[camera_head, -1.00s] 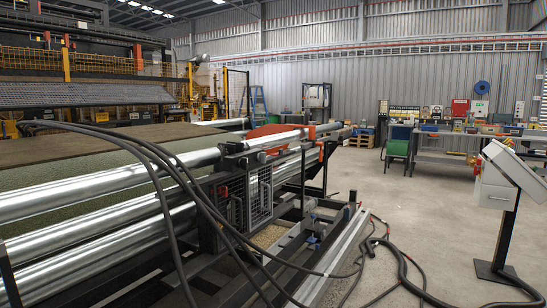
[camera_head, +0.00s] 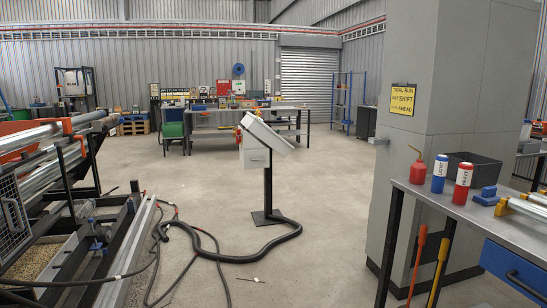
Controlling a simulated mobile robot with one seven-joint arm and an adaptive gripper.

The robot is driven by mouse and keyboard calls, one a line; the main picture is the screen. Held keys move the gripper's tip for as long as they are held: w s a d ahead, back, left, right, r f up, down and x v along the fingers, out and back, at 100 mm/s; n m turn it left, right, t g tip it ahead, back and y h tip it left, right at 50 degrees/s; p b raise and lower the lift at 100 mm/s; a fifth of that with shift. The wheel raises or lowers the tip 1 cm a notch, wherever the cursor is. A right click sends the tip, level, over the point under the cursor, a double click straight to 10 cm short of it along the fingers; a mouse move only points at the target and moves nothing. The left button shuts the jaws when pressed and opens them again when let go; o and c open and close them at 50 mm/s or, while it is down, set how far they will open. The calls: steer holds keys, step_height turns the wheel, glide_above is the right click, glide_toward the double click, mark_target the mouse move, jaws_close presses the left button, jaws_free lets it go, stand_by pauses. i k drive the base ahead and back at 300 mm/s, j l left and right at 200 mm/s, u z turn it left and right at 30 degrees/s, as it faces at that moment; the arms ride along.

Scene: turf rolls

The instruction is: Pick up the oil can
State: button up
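A red oil can (camera_head: 418,174) with a thin spout pointing up and to the left stands upright at the left end of a grey workbench (camera_head: 450,208) on the right of the head view. A blue bottle marked LIGHT (camera_head: 439,174) and a red bottle marked HEAVY (camera_head: 463,184) stand just to its right. Nothing visible touches the oil can. My gripper is not in view.
A grey cabinet (camera_head: 425,70) with a yellow sign stands behind the bench. A black bin (camera_head: 478,170) sits on the bench. A control stand (camera_head: 267,180) is mid-floor, with dark hoses (camera_head: 245,257) around it. The roller machine (camera_head: 40,200) is at left.

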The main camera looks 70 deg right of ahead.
mark_target(418, 169)
steer(key=l+z, duration=0.1)
steer(key=z, duration=0.35)
steer(key=l+z, duration=0.1)
steer(key=z, duration=0.3)
steer(key=i+l+z, duration=0.25)
steer(key=l+z, duration=0.2)
steer(key=i+l+z, duration=0.6)
steer(key=i+l, duration=0.8)
steer(key=l, duration=0.1)
